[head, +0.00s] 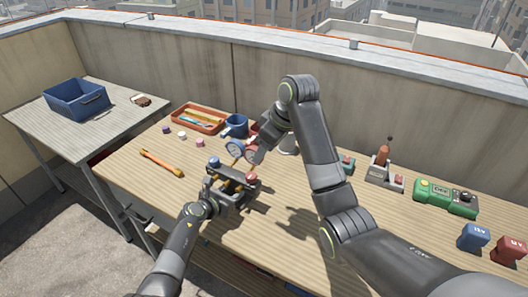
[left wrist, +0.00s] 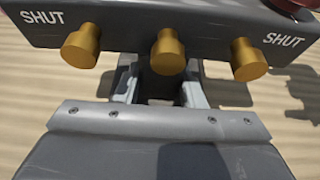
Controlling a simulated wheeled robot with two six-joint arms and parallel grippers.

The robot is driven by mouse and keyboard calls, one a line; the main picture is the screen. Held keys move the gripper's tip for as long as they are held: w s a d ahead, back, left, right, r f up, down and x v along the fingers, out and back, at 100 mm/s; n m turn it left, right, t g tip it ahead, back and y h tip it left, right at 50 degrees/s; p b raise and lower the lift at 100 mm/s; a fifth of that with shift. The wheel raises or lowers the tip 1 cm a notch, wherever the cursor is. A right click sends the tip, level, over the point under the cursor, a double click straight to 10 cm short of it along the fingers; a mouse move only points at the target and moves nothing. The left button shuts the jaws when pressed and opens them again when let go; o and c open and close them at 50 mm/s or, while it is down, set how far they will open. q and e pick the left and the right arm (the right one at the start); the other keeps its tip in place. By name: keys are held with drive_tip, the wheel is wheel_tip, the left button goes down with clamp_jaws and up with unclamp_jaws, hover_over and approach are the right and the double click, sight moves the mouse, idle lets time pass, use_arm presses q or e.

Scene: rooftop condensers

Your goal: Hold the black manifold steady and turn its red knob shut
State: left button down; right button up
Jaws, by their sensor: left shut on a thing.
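The black manifold (head: 233,188) stands on the wooden table, with a blue knob (head: 214,162) on its left and a red knob (head: 251,177) on its right. Two round gauges (head: 235,149) rise behind it. In the left wrist view the manifold (left wrist: 205,28) shows three brass ports and the word SHUT at both ends; the red knob (left wrist: 298,4) is cut off at the top right corner. My left gripper (left wrist: 160,88) is shut on the manifold from the front. My right gripper (head: 258,150) hangs above and behind the red knob, apart from it; its fingers are not clear.
An orange tray (head: 184,123) and a blue mug (head: 236,128) are behind the manifold. An orange-handled tool (head: 161,162) lies left. A green device (head: 432,190) and blue and red blocks (head: 473,237) are at right. A blue bin (head: 62,106) stands on the side table.

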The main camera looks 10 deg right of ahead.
use_arm(q)
drive_tip(key=c, duration=0.8)
unclamp_jaws()
drive_tip(key=shift+c, duration=0.2)
drive_tip(key=shift+o, duration=0.5)
drive_tip(key=o, duration=0.3)
drive_tip(key=shift+o, duration=0.2)
drive_tip(key=p+v, duration=0.7)
drive_tip(key=v, duration=0.1)
drive_tip(key=shift+r, duration=0.15)
drive_tip(key=shift+s+a+r+p, duration=0.1)
drive_tip(key=shift+s+a+p, duration=0.2)
drive_tip(key=shift+s+p, duration=0.2)
drive_tip(key=shift+w, duration=0.1)
